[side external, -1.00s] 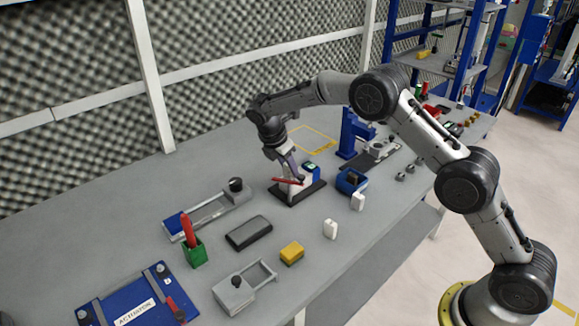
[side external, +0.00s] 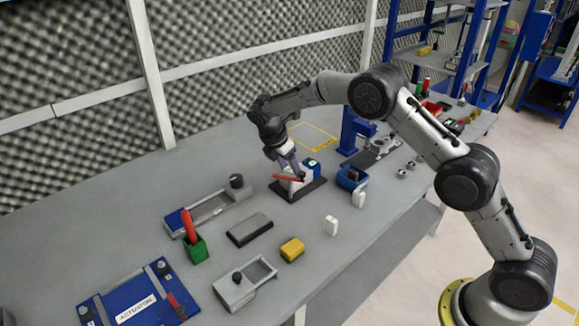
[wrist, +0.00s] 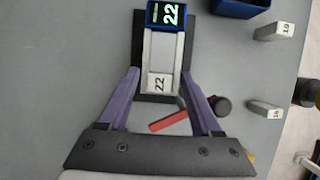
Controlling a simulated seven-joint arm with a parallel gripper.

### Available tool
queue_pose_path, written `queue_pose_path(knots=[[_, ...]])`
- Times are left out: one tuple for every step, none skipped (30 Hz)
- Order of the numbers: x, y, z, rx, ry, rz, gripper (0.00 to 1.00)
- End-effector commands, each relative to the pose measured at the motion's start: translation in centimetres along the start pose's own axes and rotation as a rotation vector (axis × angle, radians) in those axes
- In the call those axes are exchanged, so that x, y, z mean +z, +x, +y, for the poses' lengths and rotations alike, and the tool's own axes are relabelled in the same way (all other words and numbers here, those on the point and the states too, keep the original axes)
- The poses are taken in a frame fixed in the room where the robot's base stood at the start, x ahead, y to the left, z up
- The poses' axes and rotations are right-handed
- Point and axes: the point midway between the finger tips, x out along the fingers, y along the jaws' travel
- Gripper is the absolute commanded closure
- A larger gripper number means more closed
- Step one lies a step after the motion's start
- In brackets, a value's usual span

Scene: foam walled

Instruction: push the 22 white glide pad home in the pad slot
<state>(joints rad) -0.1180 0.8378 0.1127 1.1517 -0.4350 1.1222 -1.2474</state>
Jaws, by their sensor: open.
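The white pad marked 22 (wrist: 159,83) is at the near end of the pale channel of a small fixture, whose blue head (wrist: 166,15) has a display reading 22. The fixture stands on a black base plate (wrist: 189,50), which also shows in the side view (side external: 312,190). My gripper (wrist: 160,72) is open, with its purple fingers spread on both sides of the pad and channel. I cannot tell whether the fingers touch the fixture or how deep the pad sits. In the side view my gripper (side external: 291,172) is low over the fixture and hides the pad.
Two other pale pads (wrist: 273,31) (wrist: 264,110) stand to the right in the wrist view. A blue bin (side external: 351,178), dark block (side external: 249,230) and yellow block (side external: 292,249) are nearby on the bench.

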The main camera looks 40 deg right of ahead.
Motion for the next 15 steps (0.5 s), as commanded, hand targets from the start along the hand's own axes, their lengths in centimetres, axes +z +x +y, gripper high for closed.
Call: queue_pose_path(knots=[[-0.1, 0.3, -0.3, -0.013, -0.003, 0.000, 0.28], [-0.1, 0.2, -0.3, -0.013, -0.003, 0.000, 0.28], [-0.1, 0.0, -0.3, -0.012, -0.003, 0.000, 0.28], [-0.1, -0.2, -0.3, -0.012, -0.002, 0.000, 0.28], [-0.1, -0.5, -0.3, -0.011, -0.002, 0.000, 0.28], [-0.1, -1.1, -0.2, -0.008, -0.001, 0.000, 0.28], [-0.1, -1.6, -0.1, -0.005, -0.001, 0.001, 0.28], [-0.1, -2.1, -0.1, -0.004, -0.001, 0.001, 0.28], [-0.1, -2.9, -0.1, -0.003, -0.002, 0.001, 0.28], [-0.1, -3.5, -0.1, -0.003, -0.002, 0.000, 0.28], [-0.1, -4.2, -0.1, -0.002, -0.002, 0.000, 0.28], [-0.1, -5.1, 0.0, -0.001, -0.001, 0.000, 0.28], [-0.1, -5.8, 0.0, 0.001, -0.001, 0.001, 0.28], [-0.1, -6.5, 0.0, 0.000, -0.001, 0.000, 0.28], [-0.1, -7.4, 0.0, 0.002, 0.000, 0.001, 0.28]])
